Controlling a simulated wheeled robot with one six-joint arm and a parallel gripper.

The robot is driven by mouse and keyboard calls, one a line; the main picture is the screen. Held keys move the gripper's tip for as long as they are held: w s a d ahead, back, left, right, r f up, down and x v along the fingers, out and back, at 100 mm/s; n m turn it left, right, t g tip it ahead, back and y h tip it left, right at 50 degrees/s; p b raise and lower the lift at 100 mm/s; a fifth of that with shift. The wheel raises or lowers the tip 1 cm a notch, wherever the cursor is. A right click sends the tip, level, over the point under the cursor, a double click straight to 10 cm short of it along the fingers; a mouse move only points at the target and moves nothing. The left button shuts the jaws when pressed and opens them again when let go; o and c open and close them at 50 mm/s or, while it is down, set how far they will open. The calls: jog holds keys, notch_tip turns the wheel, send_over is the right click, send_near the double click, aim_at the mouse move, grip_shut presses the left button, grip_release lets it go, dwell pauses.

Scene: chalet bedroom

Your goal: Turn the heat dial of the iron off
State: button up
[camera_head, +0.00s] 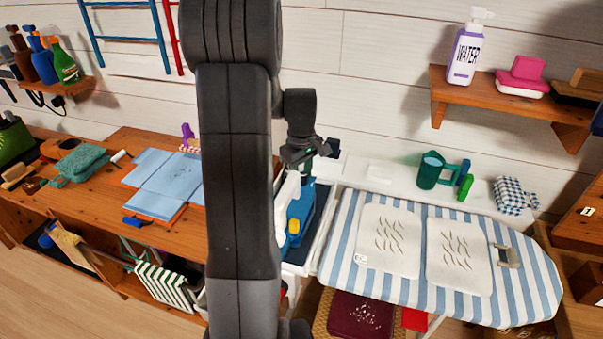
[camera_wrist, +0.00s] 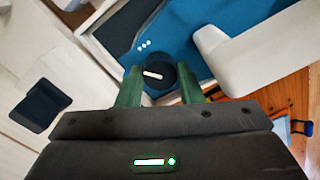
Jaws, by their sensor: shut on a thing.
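The iron (camera_head: 303,212) is blue and white with a yellow part; it stands on a dark and blue rest behind my arm, which hides part of it. In the wrist view the iron's blue body (camera_wrist: 190,35) and a white curved part (camera_wrist: 255,60) show. The heat dial (camera_wrist: 156,77) is a round black knob with a white mark, which lies slanted, near level, in the picture. My gripper (camera_wrist: 160,85) has its green fingers on both sides of the dial and is shut on it. In the head view my gripper (camera_head: 306,160) is over the iron.

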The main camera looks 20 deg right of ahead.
jog(key=n, duration=0.5)
jog(key=shift+n, duration=2.6)
jog(key=o, duration=0.7)
notch_tip(320, 180, up, 14)
jog(key=shift+b, duration=0.35)
jog(key=shift+f, duration=0.2)
